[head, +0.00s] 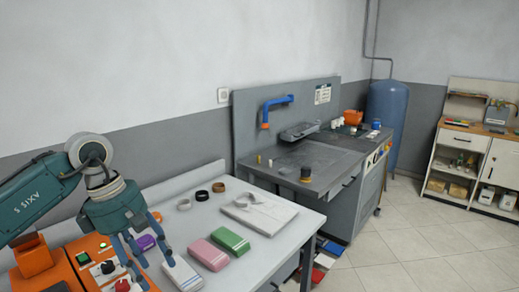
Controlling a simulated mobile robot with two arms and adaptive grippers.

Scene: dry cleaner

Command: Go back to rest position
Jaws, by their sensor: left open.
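My left gripper (155,255) comes in from the left and points down over the left part of the white table (268,250). Its fingers are apart with nothing seen between them. They are in front of an orange control box (85,268) and beside a white folded cloth with blue stripes (182,272). Whether the fingers touch anything below cannot be told. My right gripper is not in view.
On the table lie a pink folded cloth (208,254), a green one (230,240), a white folded shirt (258,212), a purple item (144,242) and several rolled bands (202,195). A grey workbench (300,165) stands behind. Tiled floor (430,250) is free at right.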

